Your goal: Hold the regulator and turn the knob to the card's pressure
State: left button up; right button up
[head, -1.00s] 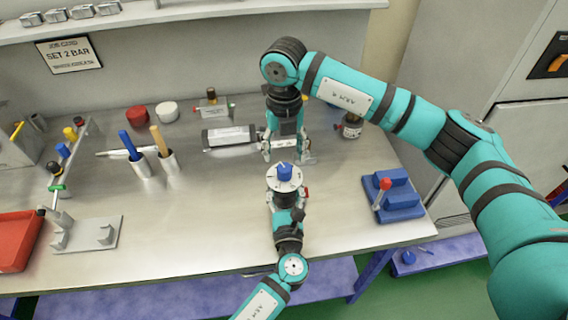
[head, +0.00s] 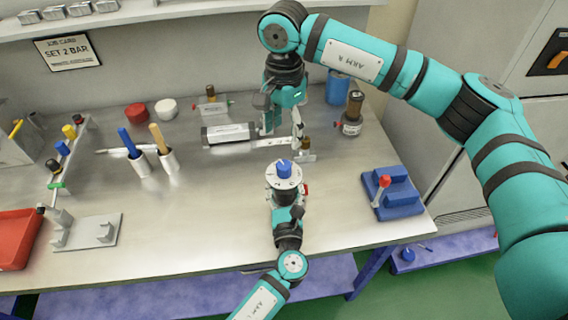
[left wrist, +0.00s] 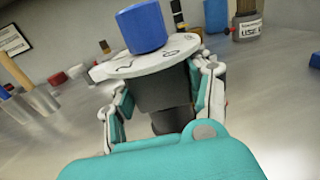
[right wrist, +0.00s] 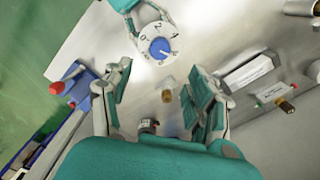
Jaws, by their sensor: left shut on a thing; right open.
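The regulator has a white numbered dial plate (head: 284,178) with a blue knob (head: 284,169) on top. My left gripper (left wrist: 165,105) is shut on the regulator's dark body under the dial, holding it upright. In the right wrist view the dial (right wrist: 140,36) shows numerals, and a white mark shows on the blue knob (right wrist: 160,48). My right gripper (right wrist: 158,105) is open and empty, behind the regulator in the head view (head: 284,136) and apart from the knob. The job card (head: 68,52) on the back wall reads "SET 2 BAR".
A grey labelled cylinder (head: 228,134) and a small brass fitting (right wrist: 168,90) are near my right gripper. A labelled bottle (head: 352,120) stands right of it. A blue block with a red-tipped lever (head: 398,195) is at the right.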

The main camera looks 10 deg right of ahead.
aim_at(284, 164)
pick_arm(q)
jog(key=shift+s+f, duration=0.1)
jog(key=shift+f, duration=0.3)
pick_arm(e)
jog(key=shift+n, duration=0.6)
notch_tip(284, 164, down, 12)
jog(key=shift+r, duration=0.1)
pick_arm(q)
jog(key=shift+a, duration=0.1)
pick_arm(e)
jog(key=c, duration=1.1)
jog(key=shift+c, duration=0.2)
